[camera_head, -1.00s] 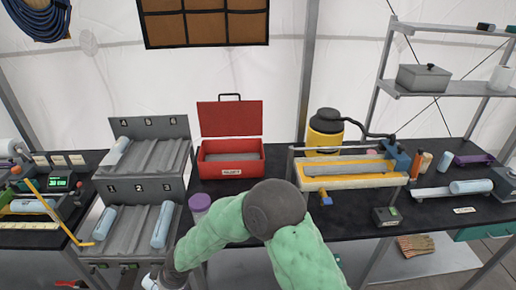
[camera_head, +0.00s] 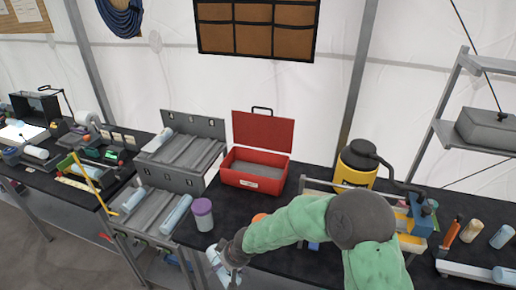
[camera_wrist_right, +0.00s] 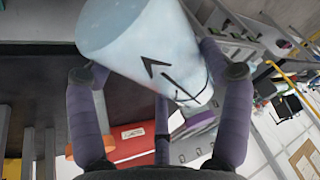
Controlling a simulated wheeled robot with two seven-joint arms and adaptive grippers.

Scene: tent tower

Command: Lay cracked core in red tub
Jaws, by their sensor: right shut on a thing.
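My right gripper (camera_head: 226,268) is shut on a pale blue cylindrical core (camera_wrist_right: 150,45) and holds it at the front edge of the bench. Dark lines, one like an arrowhead, mark the core's side in the right wrist view. In the head view my wrist and gripper partly hide the core. The red tub (camera_head: 243,182) stands on the bench behind the gripper, its lid raised at the back. Its grey inner floor looks empty. Red also shows below the core in the wrist view (camera_wrist_right: 125,143). My left gripper is not in view.
A jar with a purple lid (camera_head: 203,213) stands between the gripper and the tub. Left of the tub is a two-tier grey rack (camera_head: 170,180) with several pale cores. A yellow canister (camera_head: 355,168) stands to the right. My green-sleeved arm hides part of the bench.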

